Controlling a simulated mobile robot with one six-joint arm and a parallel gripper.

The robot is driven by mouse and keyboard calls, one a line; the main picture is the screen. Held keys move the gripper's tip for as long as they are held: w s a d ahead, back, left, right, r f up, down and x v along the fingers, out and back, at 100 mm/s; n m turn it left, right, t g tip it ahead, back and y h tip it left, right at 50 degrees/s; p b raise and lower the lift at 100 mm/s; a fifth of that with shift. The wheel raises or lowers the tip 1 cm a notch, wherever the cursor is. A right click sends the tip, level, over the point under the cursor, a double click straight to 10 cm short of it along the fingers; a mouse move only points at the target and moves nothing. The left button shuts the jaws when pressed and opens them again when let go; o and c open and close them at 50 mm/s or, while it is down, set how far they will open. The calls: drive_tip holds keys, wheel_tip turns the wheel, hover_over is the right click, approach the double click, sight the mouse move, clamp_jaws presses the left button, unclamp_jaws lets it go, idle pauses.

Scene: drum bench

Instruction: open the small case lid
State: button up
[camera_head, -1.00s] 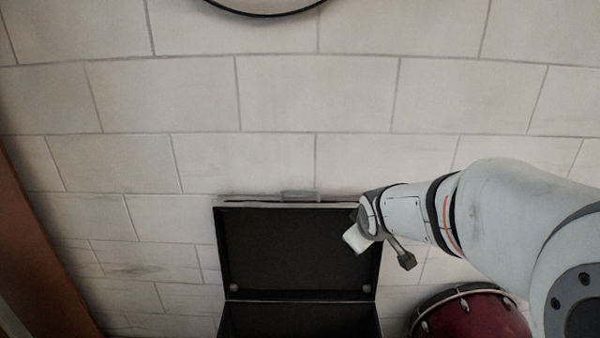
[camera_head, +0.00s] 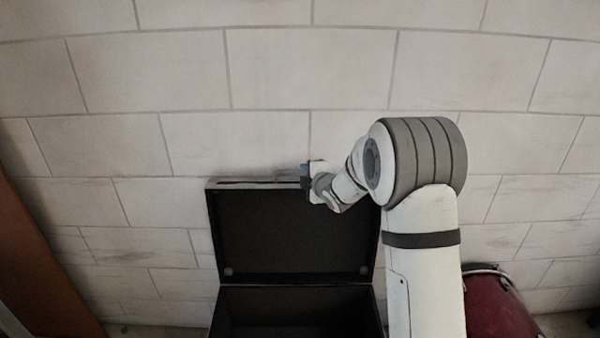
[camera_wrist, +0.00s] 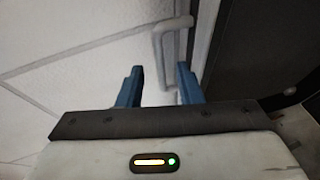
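The small case (camera_head: 296,318) is black inside and stands below the wall. Its lid (camera_head: 290,235) is raised, roughly upright, with the dark inner face towards the head camera. My gripper (camera_head: 306,172) is at the lid's top edge, right of its middle, and partly covers that edge. In the wrist view, my gripper (camera_wrist: 159,84) has its two blue fingers apart with nothing held between them. The lid's pale handle (camera_wrist: 168,45) lies just beyond the fingertips, near the right finger. The dark lid (camera_wrist: 250,50) also shows at right. I cannot tell whether a finger touches the handle.
A white tiled wall (camera_head: 270,70) rises close behind the case. A red drum (camera_head: 495,305) stands to the right, partly behind my arm. A brown panel (camera_head: 35,250) stands at far left. The floor left of the case looks clear.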

sight(300, 171)
drive_tip(key=shift+x, duration=1.8)
drive_tip(key=shift+c, duration=0.4)
clamp_jaws()
